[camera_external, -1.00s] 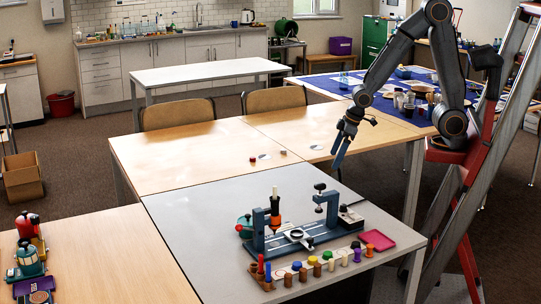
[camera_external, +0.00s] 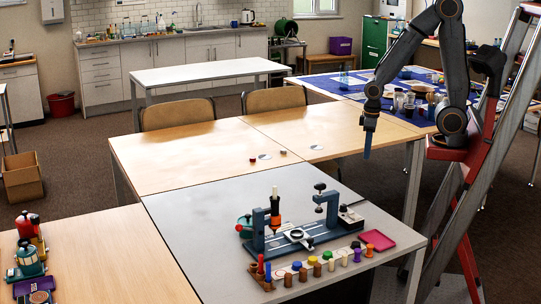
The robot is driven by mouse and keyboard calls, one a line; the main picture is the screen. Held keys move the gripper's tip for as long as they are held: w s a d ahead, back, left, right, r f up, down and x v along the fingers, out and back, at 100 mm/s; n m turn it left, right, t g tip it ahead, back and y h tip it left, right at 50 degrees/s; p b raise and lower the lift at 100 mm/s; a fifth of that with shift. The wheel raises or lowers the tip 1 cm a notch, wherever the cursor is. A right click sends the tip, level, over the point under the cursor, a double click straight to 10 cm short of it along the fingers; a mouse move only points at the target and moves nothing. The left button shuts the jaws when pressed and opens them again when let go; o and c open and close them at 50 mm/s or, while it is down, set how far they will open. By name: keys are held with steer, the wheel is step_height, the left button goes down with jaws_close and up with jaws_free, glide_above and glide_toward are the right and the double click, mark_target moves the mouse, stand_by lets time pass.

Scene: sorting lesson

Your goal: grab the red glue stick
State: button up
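Several small coloured sticks and caps stand in a row along the front of the grey table. A thin red stick (camera_external: 261,264) stands at the left end of this row, beside a blue one (camera_external: 268,271); it may be the red glue stick, but it is too small to be sure. My gripper (camera_external: 367,154) points down in the air at the right, far above and behind the row. Its fingers overlap from this side, so I cannot tell whether they are open. Nothing is visibly held in it.
A blue clamp-like device (camera_external: 305,240) stands just behind the row. A pink tray (camera_external: 378,240) lies at its right end. Small round pieces (camera_external: 252,160) lie on the wooden table behind. The left part of the grey table (camera_external: 195,225) is clear.

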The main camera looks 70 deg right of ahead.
mark_target(261, 267)
steer(key=shift+r, duration=0.1)
